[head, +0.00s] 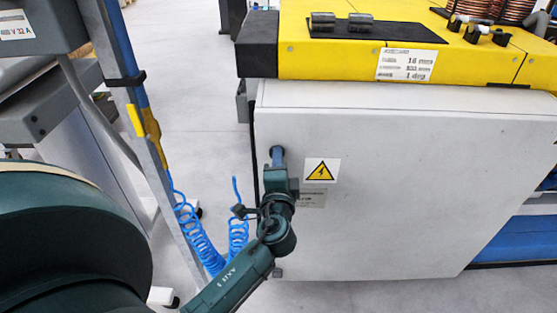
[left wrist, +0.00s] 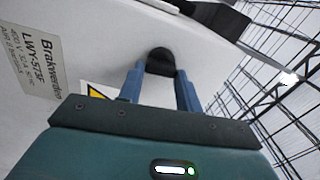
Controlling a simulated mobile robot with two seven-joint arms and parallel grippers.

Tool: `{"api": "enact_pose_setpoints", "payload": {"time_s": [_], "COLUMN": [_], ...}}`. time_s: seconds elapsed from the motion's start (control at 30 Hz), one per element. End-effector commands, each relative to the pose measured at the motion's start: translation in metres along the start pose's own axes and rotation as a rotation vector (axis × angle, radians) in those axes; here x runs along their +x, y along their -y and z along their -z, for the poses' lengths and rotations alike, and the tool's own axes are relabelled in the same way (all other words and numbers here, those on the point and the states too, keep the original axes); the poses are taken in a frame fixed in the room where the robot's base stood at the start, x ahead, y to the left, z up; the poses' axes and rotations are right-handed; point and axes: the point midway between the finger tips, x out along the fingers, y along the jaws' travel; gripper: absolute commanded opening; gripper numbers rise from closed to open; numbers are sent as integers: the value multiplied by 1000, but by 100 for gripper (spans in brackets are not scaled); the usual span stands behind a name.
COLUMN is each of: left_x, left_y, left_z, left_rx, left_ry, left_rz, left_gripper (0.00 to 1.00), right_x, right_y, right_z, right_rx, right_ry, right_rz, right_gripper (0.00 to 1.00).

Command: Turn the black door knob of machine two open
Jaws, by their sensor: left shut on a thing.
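The black door knob (left wrist: 160,62) shows in the left wrist view as a dark rounded piece on the white door (left wrist: 122,32). My left gripper (left wrist: 160,72) has one blue finger on each side of it and is shut on it. In the head view the left gripper (head: 277,156) reaches the door (head: 400,190) near its left edge, beside the yellow warning sign (head: 321,171). There the gripper hides the knob. The door looks closed. My right gripper is in neither view.
The machine's yellow top (head: 300,62) carries metal cylinders (head: 360,22) and copper coils (head: 473,8). A grey post (head: 135,110) and blue coiled hoses (head: 205,245) stand left of the door. Grey floor (head: 185,60) lies open behind the post.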

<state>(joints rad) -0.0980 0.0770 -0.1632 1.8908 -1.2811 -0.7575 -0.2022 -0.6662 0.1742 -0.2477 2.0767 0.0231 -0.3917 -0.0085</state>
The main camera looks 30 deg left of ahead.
Motion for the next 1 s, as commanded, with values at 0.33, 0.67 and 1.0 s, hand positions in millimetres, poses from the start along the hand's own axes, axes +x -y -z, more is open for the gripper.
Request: {"api": "enact_pose_setpoints", "payload": {"time_s": [0.33,0.67,1.0], "left_x": [0,1,0], "left_y": [1,1,0], "left_z": [0,0,0], "left_rx": [111,125,124], "left_ry": [0,0,0], "left_rz": [3,3,3], "left_gripper": [12,12,49], "right_x": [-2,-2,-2], "right_y": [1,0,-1], "right_z": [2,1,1], "right_rx": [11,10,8], "right_ry": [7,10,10], "right_rz": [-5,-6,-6], "right_gripper": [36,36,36]}}
